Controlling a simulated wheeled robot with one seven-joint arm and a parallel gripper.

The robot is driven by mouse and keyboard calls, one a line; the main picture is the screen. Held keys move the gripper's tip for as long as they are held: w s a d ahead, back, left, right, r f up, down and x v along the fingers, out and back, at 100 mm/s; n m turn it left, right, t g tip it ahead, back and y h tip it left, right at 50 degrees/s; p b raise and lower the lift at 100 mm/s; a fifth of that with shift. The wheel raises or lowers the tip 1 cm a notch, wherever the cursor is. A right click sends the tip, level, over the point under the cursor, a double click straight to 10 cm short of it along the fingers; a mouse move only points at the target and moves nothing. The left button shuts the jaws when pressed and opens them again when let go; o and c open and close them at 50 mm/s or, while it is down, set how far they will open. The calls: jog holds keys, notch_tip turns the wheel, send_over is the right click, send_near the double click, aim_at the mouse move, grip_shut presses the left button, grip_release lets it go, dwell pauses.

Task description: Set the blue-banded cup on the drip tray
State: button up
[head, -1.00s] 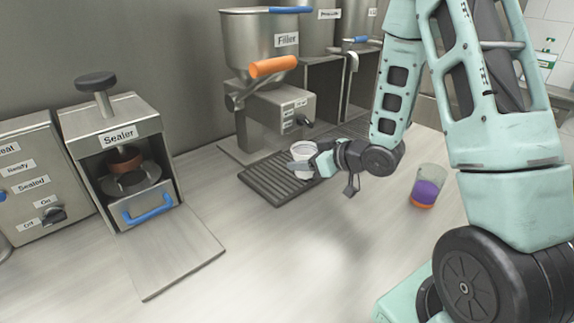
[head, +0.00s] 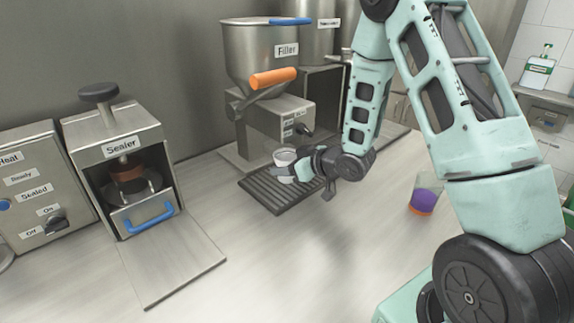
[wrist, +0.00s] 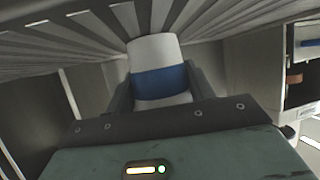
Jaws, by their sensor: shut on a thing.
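The blue-banded cup (head: 284,158) is white and upright in the head view. Its blue band shows in the wrist view (wrist: 160,82). My gripper (head: 288,174) is shut on the cup, with one finger on each side of it. The dark slatted drip tray (head: 272,199) lies under the filler's spout, and the cup is over its back part. The tray's slats also show in the wrist view (wrist: 60,38), close to the cup's far end. I cannot tell whether the cup's base touches the slats.
The filler (head: 262,85) with an orange handle (head: 273,78) stands right behind the cup. The sealer (head: 120,165) is at left. The counter in front is clear.

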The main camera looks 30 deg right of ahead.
jog(key=o, duration=1)
jog(key=shift+f, duration=0.1)
jog(key=shift+c, duration=0.2)
jog(key=shift+r, duration=0.25)
jog(key=v, duration=0.9)
jog(key=shift+s+d+f, duration=0.1)
jog(key=shift+s+d, duration=0.05)
jog(key=shift+r+p, duration=0.3)
jog(key=shift+p, duration=0.95)
jog(key=p+v, duration=0.2)
jog(key=p, duration=0.5)
jog(key=shift+s+d, duration=0.1)
jog(key=shift+s, duration=0.1)
